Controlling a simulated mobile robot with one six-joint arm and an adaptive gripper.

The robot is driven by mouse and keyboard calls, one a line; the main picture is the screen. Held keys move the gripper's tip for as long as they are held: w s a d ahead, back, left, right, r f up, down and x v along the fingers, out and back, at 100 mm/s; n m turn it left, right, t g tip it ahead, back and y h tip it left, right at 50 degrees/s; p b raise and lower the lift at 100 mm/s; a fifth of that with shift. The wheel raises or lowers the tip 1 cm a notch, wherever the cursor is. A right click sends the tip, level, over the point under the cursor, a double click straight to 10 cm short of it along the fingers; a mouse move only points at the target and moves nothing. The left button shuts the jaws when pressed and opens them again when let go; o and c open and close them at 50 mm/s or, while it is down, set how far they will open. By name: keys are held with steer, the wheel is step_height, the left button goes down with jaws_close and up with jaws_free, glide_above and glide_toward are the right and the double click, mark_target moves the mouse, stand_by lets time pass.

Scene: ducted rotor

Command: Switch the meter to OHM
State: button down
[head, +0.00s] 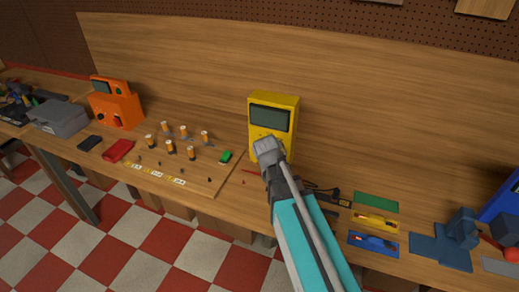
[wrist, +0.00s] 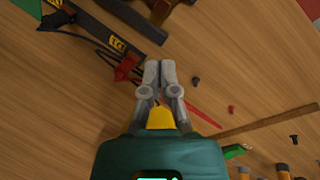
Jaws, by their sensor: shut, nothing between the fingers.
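The yellow meter (head: 288,102) stands upright on the wooden bench, near the middle of the head view. Its dark grey display (head: 270,118) faces me and shows no readable figures. My gripper (head: 264,146) is in front of the lower part of the meter and hides most of it, including any dial or switch there. Whether it touches the meter I cannot tell. In the wrist view my gripper's fingertips (wrist: 160,66) are together with nothing between them. The meter is not clearly visible in the wrist view.
An orange device (head: 122,110) and a board (head: 205,184) with several orange-topped cylinders are to the left. A black bar with cables and a red clip (wrist: 126,68) lies near my fingers. Green, yellow and blue plates (head: 374,243) lie to the right.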

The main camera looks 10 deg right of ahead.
steer(key=w+a+f+n+h+b, duration=0.1)
steer(key=w+a+f+h+b, duration=0.1)
steer(key=w+h+b, duration=0.35)
steer(key=w+a+r+t+h+b, duration=0.2)
steer(key=w+a+h+b, duration=0.2)
steer(key=w+a, duration=0.4)
steer(key=w+a+r+n+t+h+b, duration=0.1)
steer(key=w+a+h+b, duration=0.3)
steer(key=w+a, duration=0.4)
steer(key=shift+r+t+b, duration=0.5)
steer(key=shift+r+t, duration=0.05)
steer(key=shift+t, duration=0.35)
steer(key=shift+d, duration=0.1)
steer(key=d, duration=1.3)
steer(key=shift+w, duration=0.2)
